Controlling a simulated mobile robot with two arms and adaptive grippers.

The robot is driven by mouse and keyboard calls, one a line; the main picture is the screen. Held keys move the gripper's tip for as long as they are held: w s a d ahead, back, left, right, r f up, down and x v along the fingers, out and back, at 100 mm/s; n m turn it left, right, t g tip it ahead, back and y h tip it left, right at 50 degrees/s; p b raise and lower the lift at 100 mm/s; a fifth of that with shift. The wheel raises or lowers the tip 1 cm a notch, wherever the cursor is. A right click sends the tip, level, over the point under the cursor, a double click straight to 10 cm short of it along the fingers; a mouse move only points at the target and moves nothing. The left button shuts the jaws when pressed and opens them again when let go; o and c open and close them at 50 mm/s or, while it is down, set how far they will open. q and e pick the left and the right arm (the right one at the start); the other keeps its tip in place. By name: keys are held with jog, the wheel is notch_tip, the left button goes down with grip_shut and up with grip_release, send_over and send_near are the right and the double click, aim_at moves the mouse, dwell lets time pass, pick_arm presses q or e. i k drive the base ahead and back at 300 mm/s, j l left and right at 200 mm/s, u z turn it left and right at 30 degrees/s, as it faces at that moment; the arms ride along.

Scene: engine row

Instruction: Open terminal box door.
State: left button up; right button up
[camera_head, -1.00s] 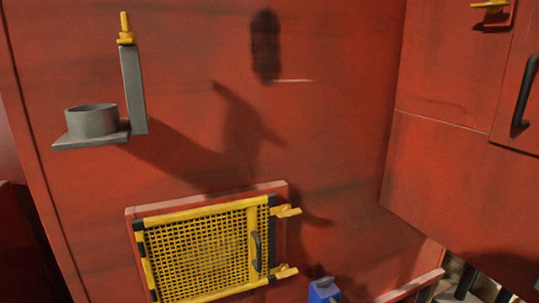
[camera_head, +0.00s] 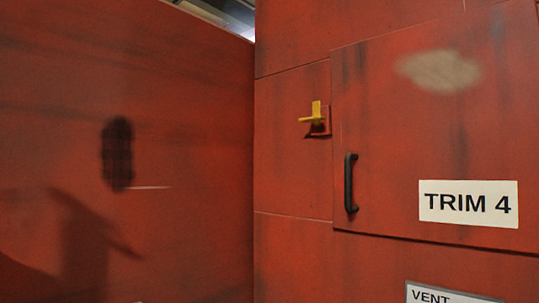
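A red door panel (camera_head: 395,140) fills the right of the head view and looks closed. It has a black vertical bar handle (camera_head: 349,184) near its left edge. A white label reading "TRIM 4" (camera_head: 468,203) is on it. A yellow latch (camera_head: 315,116) on a small red mount sits just left of the door, on the panel beside it. I see no label that reads terminal box, so I cannot tell whether this is that door. Neither of my grippers is in view.
A plain red wall (camera_head: 190,90) stands on the left and meets the door's panel at a vertical corner. A dark oval mark (camera_head: 117,153) and a shadow are on it. A second label starting "VENT" (camera_head: 440,295) is cut off at the bottom.

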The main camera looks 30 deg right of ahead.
aim_at(436, 124)
jog(key=z, duration=1.55)
